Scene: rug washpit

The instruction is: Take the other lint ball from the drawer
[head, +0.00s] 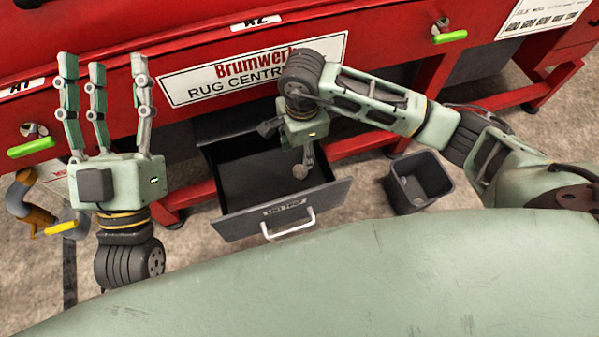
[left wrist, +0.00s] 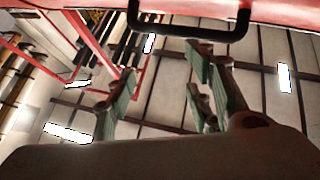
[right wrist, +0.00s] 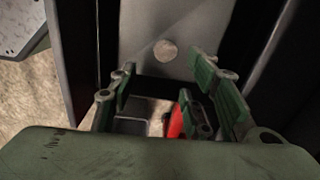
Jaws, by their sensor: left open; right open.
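The drawer (head: 240,219) is pulled open below the red machine, its handle facing me. A round grey lint ball (head: 300,172) lies in it towards the right side, close to a finger of my right gripper (head: 292,148). The right wrist view shows the lint ball (right wrist: 165,51) on the grey drawer floor, beyond the spread fingertips (right wrist: 165,78). My right gripper is open and empty, reaching down over the drawer. My left gripper (head: 103,70) is open and empty, raised with fingers upward in front of the machine, left of the drawer.
An orange and grey pipe with a yellow lever (head: 60,228) is at lower left.

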